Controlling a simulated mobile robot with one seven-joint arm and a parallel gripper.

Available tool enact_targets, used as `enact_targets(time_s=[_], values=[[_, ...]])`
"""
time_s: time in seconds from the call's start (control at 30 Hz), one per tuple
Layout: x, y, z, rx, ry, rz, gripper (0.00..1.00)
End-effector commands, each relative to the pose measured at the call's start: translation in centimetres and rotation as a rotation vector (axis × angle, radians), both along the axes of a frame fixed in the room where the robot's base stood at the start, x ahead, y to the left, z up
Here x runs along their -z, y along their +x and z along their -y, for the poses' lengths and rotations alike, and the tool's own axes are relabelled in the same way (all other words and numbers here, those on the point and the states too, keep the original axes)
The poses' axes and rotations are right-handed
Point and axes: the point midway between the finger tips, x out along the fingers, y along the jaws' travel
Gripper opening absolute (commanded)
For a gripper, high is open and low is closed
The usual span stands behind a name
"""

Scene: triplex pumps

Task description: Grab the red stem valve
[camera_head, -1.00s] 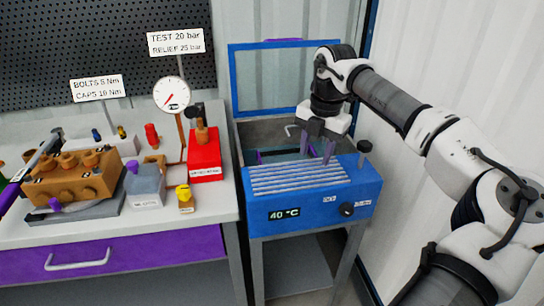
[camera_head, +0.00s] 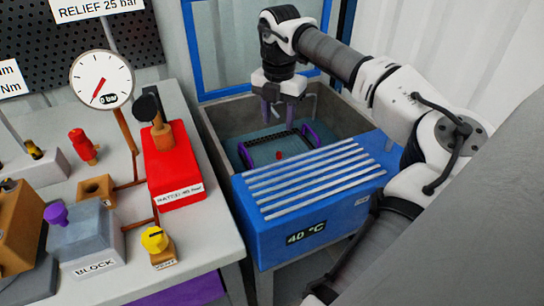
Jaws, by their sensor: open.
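A small red piece (camera_head: 279,155) lies in the dark basket (camera_head: 252,157) inside the blue washer's basin; it is too small to tell its shape. Another red part (camera_head: 83,147), knob-like and upright, stands on the bench at the left. I cannot tell for certain which is the red stem valve. My gripper (camera_head: 278,113) is open and empty, pointing down over the basin, above and apart from the small red piece. Its purple fingers hang above the back part of the basket.
The blue washer (camera_head: 262,238) has a slatted front top and an open framed lid behind. On the bench stand a red pump (camera_head: 172,165), a gauge (camera_head: 102,80), a yellow-knobbed vent (camera_head: 155,240) and a grey block (camera_head: 88,240). The basin walls surround the basket.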

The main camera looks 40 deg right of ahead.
Motion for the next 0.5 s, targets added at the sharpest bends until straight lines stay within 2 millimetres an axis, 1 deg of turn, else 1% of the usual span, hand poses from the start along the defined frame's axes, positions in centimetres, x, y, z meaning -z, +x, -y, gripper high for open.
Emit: enact_targets(time_s=[0.1, 0.3, 0.4, 0.5], values=[[2.4, -0.1, 0.0, 0.0, 0.005, -0.002, 0.44], [6.0, 0.0, 0.0, -0.001, 0.003, 0.0, 0.44], [7.1, 0.0, 0.0, 0.0, 0.002, 0.0, 0.44], [7.5, 0.0, 0.1, 0.0, 0.0, 0.0, 0.44]])
